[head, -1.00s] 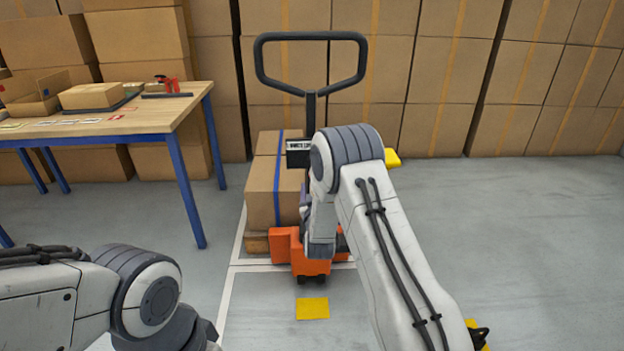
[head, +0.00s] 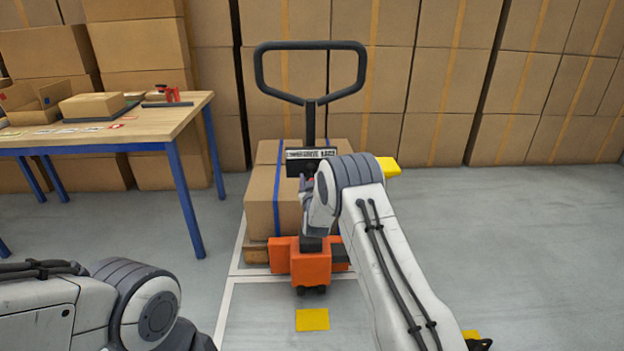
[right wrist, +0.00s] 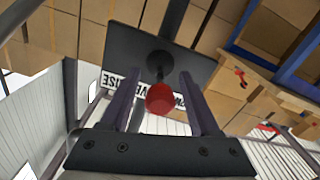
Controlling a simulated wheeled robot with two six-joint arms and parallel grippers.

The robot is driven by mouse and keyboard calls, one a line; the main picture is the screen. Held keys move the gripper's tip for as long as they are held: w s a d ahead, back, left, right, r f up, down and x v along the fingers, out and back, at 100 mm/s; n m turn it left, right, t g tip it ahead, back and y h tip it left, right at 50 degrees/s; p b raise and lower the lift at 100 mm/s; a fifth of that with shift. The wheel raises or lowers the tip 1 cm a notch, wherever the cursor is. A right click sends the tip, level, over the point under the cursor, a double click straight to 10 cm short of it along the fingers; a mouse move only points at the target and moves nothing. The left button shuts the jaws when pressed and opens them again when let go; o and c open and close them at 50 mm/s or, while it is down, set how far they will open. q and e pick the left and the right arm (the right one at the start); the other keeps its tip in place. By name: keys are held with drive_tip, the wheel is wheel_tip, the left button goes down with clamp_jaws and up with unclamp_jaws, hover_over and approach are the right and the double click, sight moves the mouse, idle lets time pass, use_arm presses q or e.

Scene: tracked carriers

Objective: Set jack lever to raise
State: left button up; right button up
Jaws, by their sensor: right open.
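The pallet jack has a black loop handle (head: 311,102) on an upright shaft, and an orange base (head: 311,268). A dark plate (head: 294,167) with a printed label sits on the shaft. In the right wrist view, the jack lever's red round knob (right wrist: 160,98) stands out from this plate (right wrist: 130,45). My right gripper (right wrist: 158,82) is open, with one finger on each side of the knob. I cannot tell whether either finger touches it. In the head view my right wrist hides the lever. My left arm shows at lower left, its gripper out of frame.
Strapped cartons (head: 262,200) sit on the jack's pallet. A wooden table (head: 150,130) with blue legs, holding boxes and a red tool (head: 170,93), stands at left. Stacked cartons line the back wall. The floor (head: 520,250) at right is clear.

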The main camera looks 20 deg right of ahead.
clamp_jaws()
idle(1.3)
